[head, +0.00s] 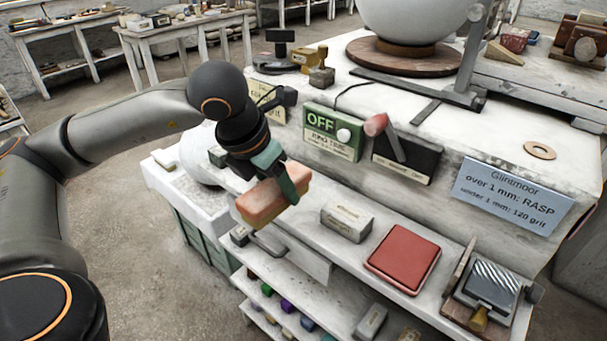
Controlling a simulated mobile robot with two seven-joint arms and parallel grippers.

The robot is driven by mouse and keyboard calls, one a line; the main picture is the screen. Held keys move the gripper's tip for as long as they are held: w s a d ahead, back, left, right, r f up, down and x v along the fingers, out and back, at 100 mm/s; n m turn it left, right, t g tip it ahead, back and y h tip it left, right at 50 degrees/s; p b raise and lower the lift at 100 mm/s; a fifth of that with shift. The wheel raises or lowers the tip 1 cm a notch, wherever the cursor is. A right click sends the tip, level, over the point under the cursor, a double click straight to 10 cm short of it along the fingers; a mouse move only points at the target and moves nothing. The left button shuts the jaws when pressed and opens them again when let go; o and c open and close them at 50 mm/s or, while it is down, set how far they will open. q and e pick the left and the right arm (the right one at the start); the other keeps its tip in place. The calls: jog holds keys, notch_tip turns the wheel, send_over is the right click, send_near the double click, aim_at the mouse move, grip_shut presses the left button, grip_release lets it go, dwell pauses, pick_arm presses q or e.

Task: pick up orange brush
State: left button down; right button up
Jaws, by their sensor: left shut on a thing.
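The orange brush (260,205) is a block with an orange-pink face and a paler tan side. My left gripper (288,188) comes in from the upper left and is shut on it, with a green finger across its right part. The brush is tilted and appears to be above the left end of the white shelf (333,258); the exact gap below it is hard to tell. The gripper's far finger is hidden behind the brush. My right gripper is out of view.
On the shelf are a pale box (347,222), a red pad (402,258) and a rasp-like block in a holder (487,287). A green OFF sign (330,131) and a red-ended lever (378,126) stand behind. A large white sphere (415,15) is at the back.

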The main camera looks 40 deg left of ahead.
aim_at(242, 207)
pick_arm(q)
jog(key=s, duration=0.2)
jog(key=s+b, duration=0.1)
jog(key=s, duration=0.4)
jog(key=shift+a+f, duration=0.1)
jog(key=shift+a, duration=0.3)
jog(key=shift+s+f+b, duration=0.25)
jog(key=shift+s+b, duration=0.2)
jog(key=shift+b, duration=0.5)
jog(key=s+b, duration=0.2)
jog(key=shift+s+r+b, duration=0.1)
jog(key=shift+r+b, duration=0.2)
jog(key=shift+r, duration=0.05)
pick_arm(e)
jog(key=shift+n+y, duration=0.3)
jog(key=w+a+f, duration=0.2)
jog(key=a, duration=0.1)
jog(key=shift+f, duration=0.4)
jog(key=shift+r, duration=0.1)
pick_arm(q)
jog(key=c, duration=0.6)
grip_release()
jog(key=shift+c, duration=0.2)
jog(key=c, duration=0.6)
jog(key=shift+c, duration=0.4)
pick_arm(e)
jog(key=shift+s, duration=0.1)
